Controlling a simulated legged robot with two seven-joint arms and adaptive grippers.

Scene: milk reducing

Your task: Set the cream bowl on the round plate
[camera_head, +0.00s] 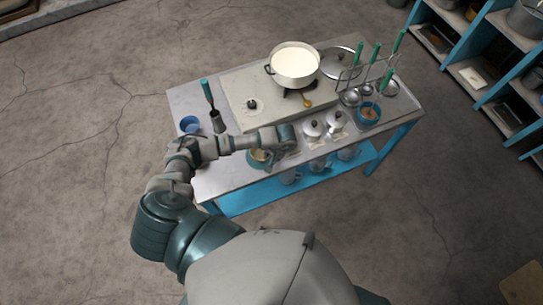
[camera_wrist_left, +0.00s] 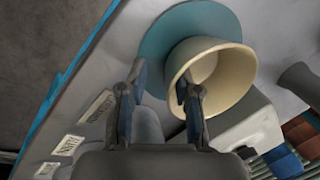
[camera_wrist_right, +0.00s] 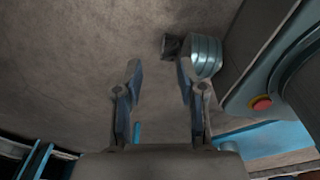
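The cream bowl (camera_wrist_left: 235,75) shows large in the left wrist view, its mouth facing the camera. It overlaps the teal round plate (camera_wrist_left: 180,30); whether it rests on the plate or is above it I cannot tell. My left gripper (camera_wrist_left: 160,85) is open, with one finger over the bowl's mouth and the other outside, apart from the wall. In the head view the bowl (camera_head: 257,156) is partly hidden by my left gripper (camera_head: 275,152) near the table's front edge. My right gripper (camera_wrist_right: 158,70) is open and empty, with floor behind it.
A white pot (camera_head: 294,65) of milk stands at the back on a stove (camera_head: 240,97). A utensil rack (camera_head: 370,75) is on the right, a blue cup (camera_head: 190,125) on the left. Blue shelves (camera_head: 470,65) stand far right.

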